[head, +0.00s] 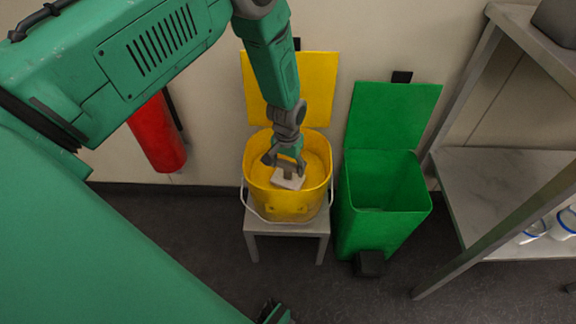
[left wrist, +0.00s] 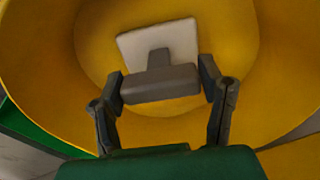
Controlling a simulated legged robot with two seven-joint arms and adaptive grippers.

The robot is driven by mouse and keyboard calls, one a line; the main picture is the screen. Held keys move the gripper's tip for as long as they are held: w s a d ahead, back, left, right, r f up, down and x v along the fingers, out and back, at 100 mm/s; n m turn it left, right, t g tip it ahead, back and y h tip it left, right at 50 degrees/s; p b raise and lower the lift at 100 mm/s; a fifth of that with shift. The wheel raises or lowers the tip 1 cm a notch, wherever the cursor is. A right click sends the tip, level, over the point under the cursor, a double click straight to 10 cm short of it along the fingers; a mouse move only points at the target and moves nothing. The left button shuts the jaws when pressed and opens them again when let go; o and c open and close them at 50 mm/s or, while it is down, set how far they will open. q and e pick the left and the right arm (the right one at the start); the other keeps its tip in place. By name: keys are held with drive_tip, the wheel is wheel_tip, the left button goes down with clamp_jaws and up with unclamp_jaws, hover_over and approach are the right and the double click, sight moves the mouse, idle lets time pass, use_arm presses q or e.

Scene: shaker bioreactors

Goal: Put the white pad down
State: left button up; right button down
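The white pad (head: 291,183) is a flat pale square with a grey T-shaped handle. It is inside the yellow bucket (head: 260,200). My left gripper (head: 285,164) reaches down into the bucket. In the left wrist view, its two fingers (left wrist: 162,85) press against the two ends of the handle, and the pad (left wrist: 183,42) shows beyond it. I cannot tell whether the pad touches the bucket's floor. A dark and green piece at the bottom edge of the head view may be my right gripper (head: 272,312); its fingers are not clear.
The bucket stands on a small grey stool (head: 286,228), its yellow lid (head: 318,85) raised against the wall. An open green bin (head: 385,225) stands close on its right. A metal shelf (head: 510,185) is further right, and a red cylinder (head: 157,135) is at the left.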

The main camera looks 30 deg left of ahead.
use_arm(q)
drive_tip(key=shift+o, duration=0.4)
drive_tip(key=shift+r, duration=0.55)
wheel_tip(320, 180, up, 11)
drive_tip(key=p, duration=0.4)
drive_tip(key=s+d+f+m, duration=0.1)
drive_tip(key=s+f, duration=0.3)
drive_tip(key=s, duration=0.5)
drive_tip(key=s+d+f, duration=0.1)
drive_tip(key=s+f, duration=0.3)
drive_tip(key=s, duration=0.5)
drive_tip(key=s+d+r+m, duration=0.1)
drive_tip(key=s, duration=1.1)
drive_tip(key=shift+s+d+r, duration=0.15)
drive_tip(key=shift+d+r, duration=0.1)
drive_tip(key=shift+r, duration=0.15)
